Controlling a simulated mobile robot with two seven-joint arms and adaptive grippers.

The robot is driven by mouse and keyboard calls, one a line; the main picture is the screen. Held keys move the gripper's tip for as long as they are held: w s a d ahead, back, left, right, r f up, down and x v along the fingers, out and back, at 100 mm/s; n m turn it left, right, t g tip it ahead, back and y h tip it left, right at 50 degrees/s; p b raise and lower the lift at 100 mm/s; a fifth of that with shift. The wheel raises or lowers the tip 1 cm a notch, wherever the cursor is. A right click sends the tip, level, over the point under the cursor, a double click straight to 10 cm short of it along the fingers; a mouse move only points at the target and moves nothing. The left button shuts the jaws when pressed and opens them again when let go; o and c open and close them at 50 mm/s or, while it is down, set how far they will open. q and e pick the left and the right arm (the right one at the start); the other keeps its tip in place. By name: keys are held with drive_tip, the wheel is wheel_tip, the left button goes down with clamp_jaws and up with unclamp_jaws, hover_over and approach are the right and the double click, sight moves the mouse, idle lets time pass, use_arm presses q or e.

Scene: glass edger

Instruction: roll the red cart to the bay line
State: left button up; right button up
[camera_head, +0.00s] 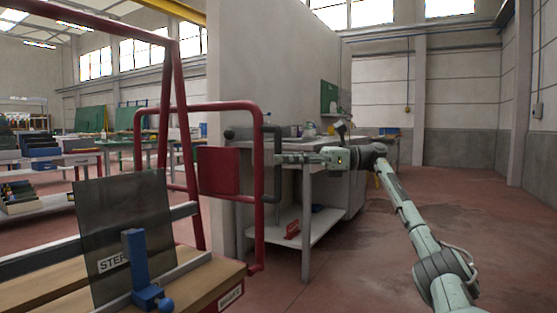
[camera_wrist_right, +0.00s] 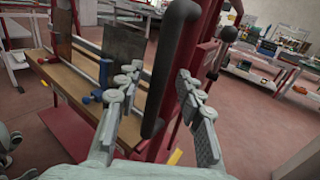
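The red cart (camera_head: 168,130) stands at the left of the head view, with a tubular red frame and a wooden deck (camera_head: 60,285). A dark glass pane (camera_head: 125,225) stands on it beside a blue clamp (camera_head: 137,260). A black upright grip (camera_head: 272,180) is on the cart's near end. My right gripper (camera_head: 280,158) reaches it from the right. In the wrist view, the open fingers (camera_wrist_right: 158,78) stand on either side of the black grip (camera_wrist_right: 170,65), with gaps visible. The bay line cannot be made out. My left gripper is not in view.
A grey workbench (camera_head: 330,165) with a lower shelf stands behind the cart's handle, near a pale partition wall (camera_head: 275,70). Tables with boxes (camera_head: 45,155) stand at the far left. Reddish floor (camera_head: 470,190) is clear at the right.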

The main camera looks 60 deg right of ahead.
drive_tip(key=v, duration=1)
drive_tip(key=shift+s+d, duration=0.1)
drive_tip(key=shift+s, duration=0.05)
